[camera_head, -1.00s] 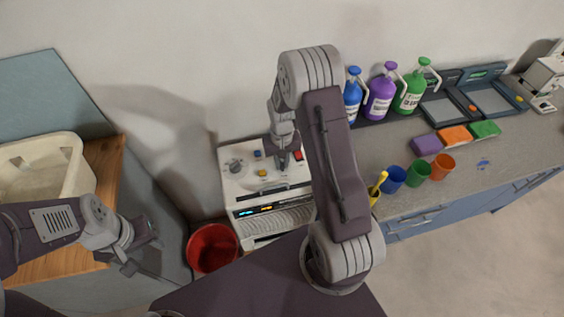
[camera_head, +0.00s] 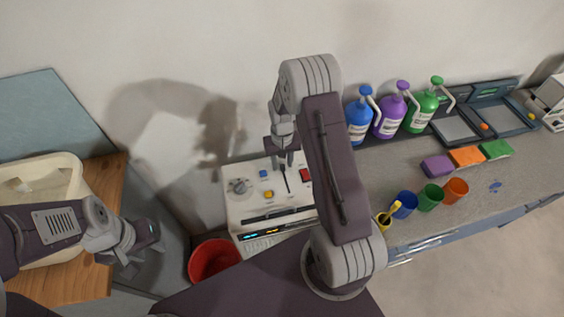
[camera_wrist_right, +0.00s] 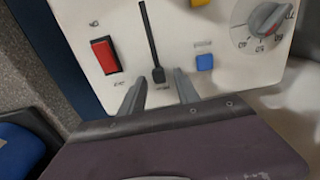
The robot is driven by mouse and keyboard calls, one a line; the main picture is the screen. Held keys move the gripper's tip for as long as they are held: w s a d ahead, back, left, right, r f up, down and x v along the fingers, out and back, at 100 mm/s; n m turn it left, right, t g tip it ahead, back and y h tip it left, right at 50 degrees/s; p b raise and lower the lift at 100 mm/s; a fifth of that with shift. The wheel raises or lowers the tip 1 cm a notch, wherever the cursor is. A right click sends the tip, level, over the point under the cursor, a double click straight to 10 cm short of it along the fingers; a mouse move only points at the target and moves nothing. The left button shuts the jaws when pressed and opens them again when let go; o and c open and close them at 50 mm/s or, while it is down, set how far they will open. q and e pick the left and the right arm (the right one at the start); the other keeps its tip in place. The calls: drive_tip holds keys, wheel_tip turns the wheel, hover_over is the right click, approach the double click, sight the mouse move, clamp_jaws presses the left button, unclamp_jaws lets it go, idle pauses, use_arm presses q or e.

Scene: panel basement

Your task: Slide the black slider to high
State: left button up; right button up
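The white control panel (camera_head: 236,211) stands against the wall, below my right arm in the head view. Its black slider is a thin dark slot with a small black knob (camera_wrist_right: 158,75), at the slot's end nearest my right gripper in the right wrist view. The slot also shows in the head view (camera_head: 286,183). My right gripper (camera_wrist_right: 158,88) is open, its two fingers on either side of the knob in the picture; contact cannot be told. The slider's labels are too small to read. My left gripper (camera_head: 146,259) appears open and empty, far left of the panel.
A red switch (camera_wrist_right: 104,56), blue button (camera_wrist_right: 204,62) and knob dial (camera_wrist_right: 268,20) flank the slider; a yellow button (camera_head: 268,194) is nearby. A red bucket (camera_head: 212,262) stands below. Cups, including a blue one (camera_head: 404,205), and bottles crowd the counter at right.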

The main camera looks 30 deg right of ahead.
sight(282, 165)
wheel_tip(282, 165, up, 9)
idle(0.5)
